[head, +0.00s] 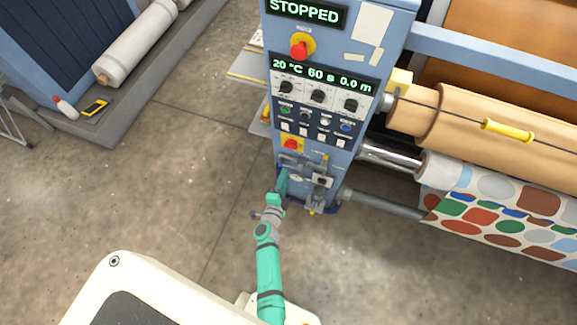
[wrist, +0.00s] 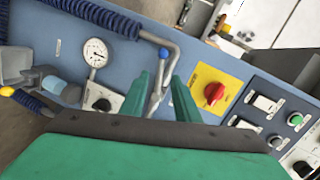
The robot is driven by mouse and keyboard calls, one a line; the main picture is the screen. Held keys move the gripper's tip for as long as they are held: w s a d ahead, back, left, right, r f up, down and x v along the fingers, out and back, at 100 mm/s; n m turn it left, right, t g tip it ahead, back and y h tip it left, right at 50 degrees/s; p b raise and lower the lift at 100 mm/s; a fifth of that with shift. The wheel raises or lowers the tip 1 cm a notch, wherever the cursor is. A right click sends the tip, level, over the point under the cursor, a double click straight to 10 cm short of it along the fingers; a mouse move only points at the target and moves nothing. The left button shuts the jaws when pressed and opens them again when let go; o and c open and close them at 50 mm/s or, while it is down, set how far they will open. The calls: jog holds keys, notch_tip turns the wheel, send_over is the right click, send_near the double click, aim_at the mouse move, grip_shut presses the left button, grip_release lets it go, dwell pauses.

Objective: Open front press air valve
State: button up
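The blue press cabinet (head: 330,30) stands ahead of me, with air fittings low on its front panel. In the wrist view a bent grey metal pipe (wrist: 175,48) runs down between my fingers. A slim metal part with a blue tip (wrist: 163,53) stands by it and looks like the valve lever; I cannot be sure. My gripper (wrist: 159,82), with two green fingers, is open, one finger on each side of these metal parts. I see no clear contact. In the head view my gripper (head: 283,178) is at the cabinet's lower left, its fingertips small and partly hidden.
A pressure gauge (wrist: 95,52) and a black knob (wrist: 101,98) sit left of my fingers. A red knob on a yellow plate (wrist: 213,93) is close on the right. A dark blue coiled hose (wrist: 95,15) crosses the upper left. The floor (head: 150,190) left of the cabinet is clear.

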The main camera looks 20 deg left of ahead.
aim_at(288, 166)
jog(key=x, duration=0.6)
jog(key=shift+w+a, duration=0.15)
jog(key=shift+w, duration=0.1)
grip_shut()
